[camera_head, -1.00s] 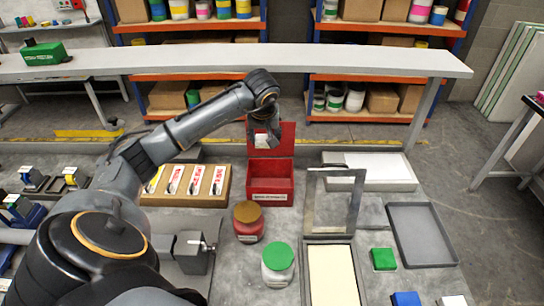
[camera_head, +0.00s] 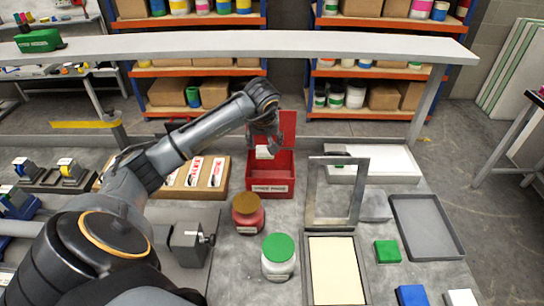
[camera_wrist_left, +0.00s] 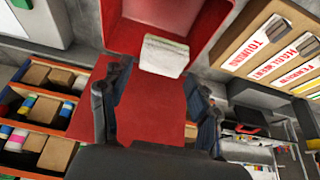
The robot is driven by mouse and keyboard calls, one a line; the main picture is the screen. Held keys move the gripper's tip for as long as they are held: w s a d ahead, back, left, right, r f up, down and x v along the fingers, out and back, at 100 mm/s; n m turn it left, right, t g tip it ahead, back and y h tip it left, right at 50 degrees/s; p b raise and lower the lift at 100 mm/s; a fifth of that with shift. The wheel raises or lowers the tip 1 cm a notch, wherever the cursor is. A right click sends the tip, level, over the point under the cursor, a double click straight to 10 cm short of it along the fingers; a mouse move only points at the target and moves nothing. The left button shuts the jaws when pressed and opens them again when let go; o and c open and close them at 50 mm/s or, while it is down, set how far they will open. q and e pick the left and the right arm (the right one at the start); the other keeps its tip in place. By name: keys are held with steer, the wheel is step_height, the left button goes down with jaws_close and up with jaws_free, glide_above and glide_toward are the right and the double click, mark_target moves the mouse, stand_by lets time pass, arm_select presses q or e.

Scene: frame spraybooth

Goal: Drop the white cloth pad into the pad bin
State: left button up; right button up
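The red pad bin (camera_head: 270,186) stands at the middle of the table with its red lid raised behind it. The white cloth pad (camera_head: 263,152) is at the bin's mouth, just below my left gripper (camera_head: 268,143). In the left wrist view the pad (camera_wrist_left: 164,56) lies beyond the fingertips of the left gripper (camera_wrist_left: 155,82), against the red bin (camera_wrist_left: 122,25). The fingers are spread, with gaps between them and the pad. I cannot tell whether the pad is in the air or resting in the bin. My right gripper is not in view.
A wooden tray of labelled cards (camera_head: 212,180) is left of the bin. A red jar (camera_head: 247,214) and a green-lidded jar (camera_head: 278,256) stand in front. An upright grey frame (camera_head: 313,195) is to the right. A long grey beam (camera_head: 350,44) crosses behind.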

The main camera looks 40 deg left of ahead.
arm_select(q)
steer(key=shift+o, duration=0.7)
steer(key=v, duration=1.2)
